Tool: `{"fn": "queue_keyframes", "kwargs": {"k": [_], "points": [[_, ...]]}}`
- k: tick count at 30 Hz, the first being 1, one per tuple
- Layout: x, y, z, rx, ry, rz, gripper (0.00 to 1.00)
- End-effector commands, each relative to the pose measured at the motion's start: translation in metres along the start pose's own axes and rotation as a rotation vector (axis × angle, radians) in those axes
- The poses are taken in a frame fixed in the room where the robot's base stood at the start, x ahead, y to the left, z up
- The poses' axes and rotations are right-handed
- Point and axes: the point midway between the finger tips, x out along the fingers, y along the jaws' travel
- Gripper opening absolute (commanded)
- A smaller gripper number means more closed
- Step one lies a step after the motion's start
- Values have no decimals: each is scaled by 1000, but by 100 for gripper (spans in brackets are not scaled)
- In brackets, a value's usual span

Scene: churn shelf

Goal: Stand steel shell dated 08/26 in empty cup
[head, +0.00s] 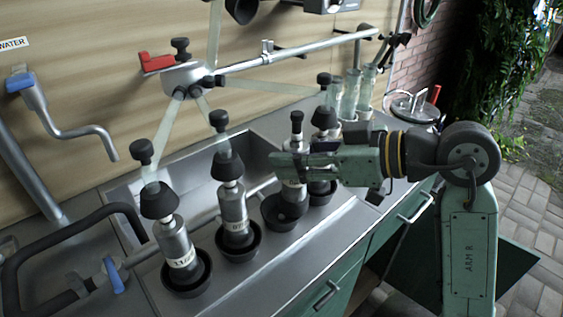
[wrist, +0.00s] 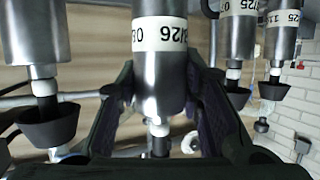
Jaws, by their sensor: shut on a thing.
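A steel shell (wrist: 160,85) with a white date band stands between the fingers of my gripper (wrist: 165,88) in the wrist view; the band is upside down and partly legible, ending in "26". In the head view my gripper (head: 292,162) comes from the right and is shut on this shell (head: 291,192), the third from the left. The shell looks roughly upright over a black cup (head: 271,221). I cannot tell whether its foot rests in the cup or hangs just above it. The gripper hides much of the shell.
A shell marked "11" (head: 178,246) and one marked "07" (head: 234,207) stand in black cups to the left. Another shell (head: 321,188) stands close behind my gripper. A steel sink (head: 140,185) lies behind. Clear tubes (head: 350,93) stand at the back.

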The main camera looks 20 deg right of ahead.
Motion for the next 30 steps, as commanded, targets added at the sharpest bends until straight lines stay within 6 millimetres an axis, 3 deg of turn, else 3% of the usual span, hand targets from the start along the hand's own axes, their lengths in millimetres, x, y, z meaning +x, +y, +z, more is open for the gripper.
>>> {"fn": "queue_keyframes", "kwargs": {"k": [6, 16, 29, 30], "points": [[23, -2, -7, 0, 2, 1, 0], [35, -1, 23, 2, 2, 1, 0], [38, -1, 32, 0, 0, 2, 0], [37, -1, 30, 0, -1, 1, 36]]}}
